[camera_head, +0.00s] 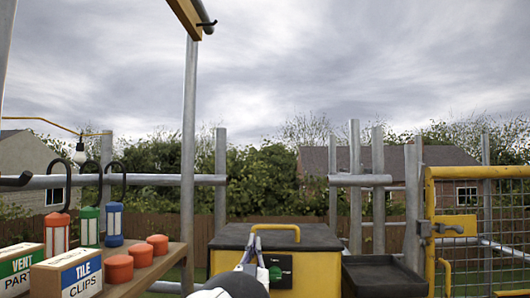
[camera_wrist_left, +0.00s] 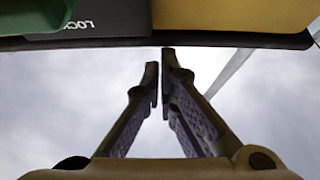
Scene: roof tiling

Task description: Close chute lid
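The chute is a yellow box (camera_head: 313,270) with a dark lid (camera_head: 315,237) that lies flat across its top. A yellow handle (camera_head: 275,227) stands on the lid. A black panel with a green part (camera_head: 275,273) is on the front face. My left gripper (camera_head: 254,240) is in front of the box, near the lid's front edge. In the left wrist view its fingertips (camera_wrist_left: 160,62) are together with nothing visible between them, close to the dark lid edge (camera_wrist_left: 230,41). An upside-down "LOCK" label (camera_wrist_left: 75,24) shows on the panel. My right gripper is out of view.
A wooden shelf (camera_head: 150,268) at left holds the vent parts box (camera_head: 20,265), the tile clips box (camera_head: 68,275) and several orange caps (camera_head: 118,268). A black tray (camera_head: 383,275) is right of the chute, beside a yellow mesh gate (camera_head: 480,225). Scaffold poles (camera_head: 355,185) stand behind.

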